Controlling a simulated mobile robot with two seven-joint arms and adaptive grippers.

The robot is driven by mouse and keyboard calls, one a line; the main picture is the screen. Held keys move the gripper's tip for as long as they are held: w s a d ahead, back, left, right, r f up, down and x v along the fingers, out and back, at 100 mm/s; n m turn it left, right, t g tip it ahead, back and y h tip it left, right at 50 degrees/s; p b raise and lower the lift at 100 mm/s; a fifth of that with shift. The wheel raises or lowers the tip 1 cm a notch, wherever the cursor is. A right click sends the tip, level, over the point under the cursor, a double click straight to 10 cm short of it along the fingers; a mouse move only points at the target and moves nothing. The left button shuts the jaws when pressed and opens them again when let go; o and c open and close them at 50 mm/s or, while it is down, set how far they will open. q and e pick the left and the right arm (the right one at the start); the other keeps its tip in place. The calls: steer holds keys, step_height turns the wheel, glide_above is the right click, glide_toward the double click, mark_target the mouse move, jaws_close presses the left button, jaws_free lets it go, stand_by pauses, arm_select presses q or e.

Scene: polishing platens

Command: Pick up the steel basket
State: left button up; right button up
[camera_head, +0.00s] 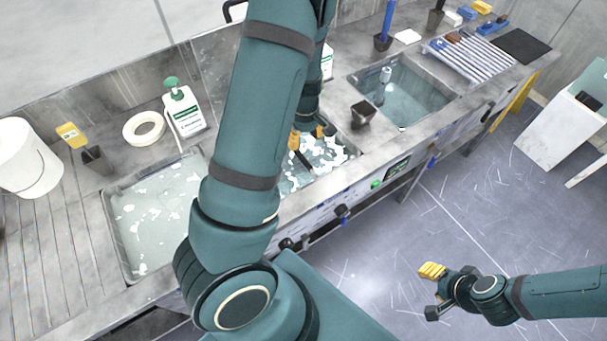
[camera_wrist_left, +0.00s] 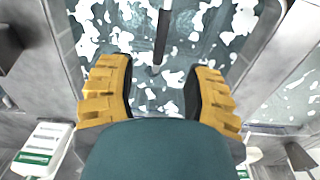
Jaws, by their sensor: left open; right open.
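My left gripper (camera_head: 309,134) points down over the foamy middle sink (camera_head: 341,161), its two yellow fingers apart. In the left wrist view the left gripper (camera_wrist_left: 161,68) is open, with a dark upright rod (camera_wrist_left: 163,30) showing between and beyond its fingertips. The rod meets the foamy water; I cannot tell whether it belongs to the steel basket. No basket body can be made out under the foam and behind my arm. My right gripper (camera_head: 432,291) is open and empty above the floor at the right.
A foamy left sink (camera_head: 150,215) and a clear-water right sink (camera_head: 415,95) flank the middle one. A white-green bottle (camera_head: 184,108), a white ring (camera_head: 144,128), a white bucket (camera_head: 25,160) and a dark cup (camera_head: 362,113) stand on the counter.

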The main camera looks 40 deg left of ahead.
mark_target(304, 158)
arm_select(q)
step_height(304, 158, down, 6)
steer(key=shift+f+b, duration=0.25)
steer(key=shift+b, duration=0.5)
steer(key=shift+a+f+b, duration=0.15)
steer(key=shift+f+b, duration=0.2)
steer(key=shift+f, duration=1.2)
steer(key=shift+a+f+b, duration=0.1)
steer(key=shift+f+b, duration=0.2)
steer(key=shift+f, duration=1.25)
steer(key=shift+c, duration=0.4)
jaws_close()
